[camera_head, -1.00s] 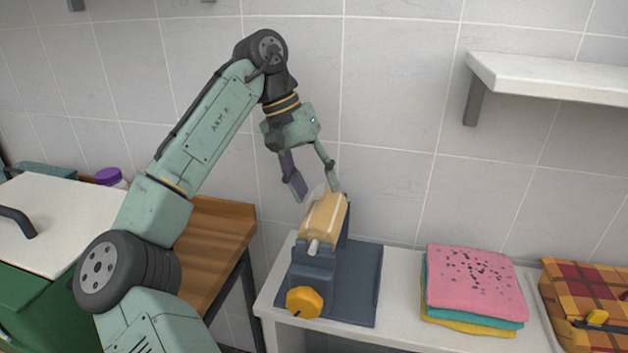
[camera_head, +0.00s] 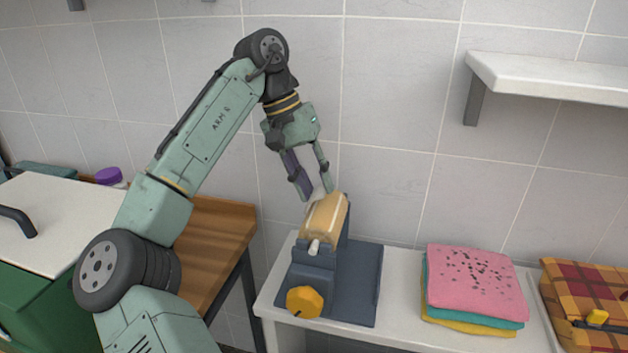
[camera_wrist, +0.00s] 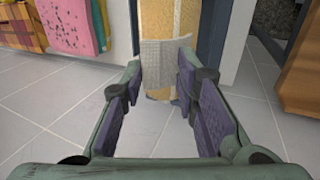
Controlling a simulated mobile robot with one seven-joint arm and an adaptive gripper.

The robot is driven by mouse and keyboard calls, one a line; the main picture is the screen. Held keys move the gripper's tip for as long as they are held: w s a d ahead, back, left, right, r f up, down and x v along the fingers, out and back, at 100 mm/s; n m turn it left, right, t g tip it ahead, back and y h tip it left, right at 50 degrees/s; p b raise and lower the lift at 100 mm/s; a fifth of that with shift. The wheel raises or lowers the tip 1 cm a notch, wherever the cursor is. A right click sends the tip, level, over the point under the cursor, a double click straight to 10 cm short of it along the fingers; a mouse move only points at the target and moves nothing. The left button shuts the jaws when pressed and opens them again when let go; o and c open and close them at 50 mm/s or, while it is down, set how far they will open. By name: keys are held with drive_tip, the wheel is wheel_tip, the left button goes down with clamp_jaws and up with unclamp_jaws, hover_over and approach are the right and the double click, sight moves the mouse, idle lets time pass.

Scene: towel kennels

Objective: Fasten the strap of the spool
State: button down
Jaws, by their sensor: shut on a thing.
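The tan spool (camera_head: 325,218) sits in a dark blue-grey stand (camera_head: 364,285) with an orange knob (camera_head: 304,302) at its front. A pale, woven-looking strap (camera_wrist: 163,54) shows across the spool in the wrist view, with its edges between my fingertips. My gripper (camera_head: 316,194) is just above the back of the spool in the head view, with its fingers shut on the strap. The wrist view shows my gripper (camera_wrist: 160,68) with the fingers still apart by the strap's width. The strap's far side and its fastening are hidden.
The stand is on a white bench (camera_head: 400,325). Folded pink, teal and yellow towels (camera_head: 475,282) lie to its right, then a plaid item (camera_head: 585,290). A white wall shelf (camera_head: 550,78) hangs at upper right. A wooden table (camera_head: 215,245) is at left.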

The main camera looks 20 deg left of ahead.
sight(327, 204)
drive_tip(key=shift+d, duration=0.1)
drive_tip(key=y, duration=0.1)
drive_tip(key=d+y, duration=0.1)
drive_tip(key=y, duration=0.1)
drive_tip(key=shift+d+f, duration=0.3)
drive_tip(key=shift+d+f+y, duration=0.35)
drive_tip(key=shift+d+y, duration=0.05)
drive_tip(key=shift+y, duration=0.7)
drive_tip(key=shift+d+f+y, duration=0.3)
drive_tip(key=shift+d+y, duration=0.1)
drive_tip(key=shift+y, duration=0.7)
drive_tip(key=c, duration=1.3)
unclamp_jaws()
